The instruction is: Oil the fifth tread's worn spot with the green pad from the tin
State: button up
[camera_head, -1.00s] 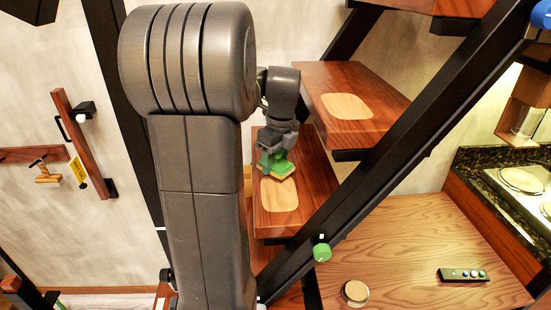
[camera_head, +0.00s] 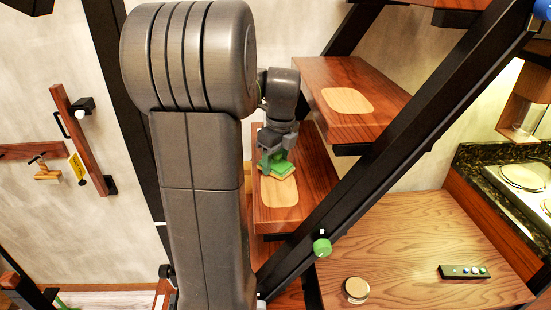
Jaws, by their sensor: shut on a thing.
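My gripper (camera_head: 274,160) is shut on the green pad (camera_head: 279,169), which has a pale tan underside edge. The pad is at the upper end of a pale worn spot (camera_head: 279,197) on a reddish-brown tread (camera_head: 318,182). It looks to be on or just above the wood; I cannot tell which. The pad hides part of the spot. A higher tread (camera_head: 375,105) has its own pale spot (camera_head: 347,100). A small round tin (camera_head: 355,290) stands on the wooden table at lower right; its inside is not clear.
The wooden table (camera_head: 410,240) also holds a dark button panel (camera_head: 464,272). A wooden rail (camera_head: 79,140) is on the left wall.

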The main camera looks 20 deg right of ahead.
aim_at(276, 169)
jog(key=shift+f, duration=0.2)
jog(key=shift+s+a+r, duration=0.1)
jog(key=shift+s+a, duration=0.1)
jog(key=shift+s, duration=0.6)
jog(key=shift+s+a, duration=0.2)
jog(key=shift+s, duration=0.55)
jog(key=shift+s+a+f, duration=0.1)
jog(key=shift+s+a, duration=0.2)
jog(key=shift+s, duration=0.9)
jog(key=shift+s+a+f, duration=0.1)
jog(key=shift+s+a, duration=0.25)
jog(key=shift+s, duration=0.85)
jog(key=shift+s+a, duration=0.3)
jog(key=shift+s, duration=0.9)
jog(key=shift+s+a, duration=0.2)
jog(key=shift+s, duration=0.6)
jog(key=shift+s+a, duration=0.2)
jog(key=shift+s, duration=0.55)
jog(key=shift+r+p, duration=0.2)
jog(key=shift+p, duration=0.2)
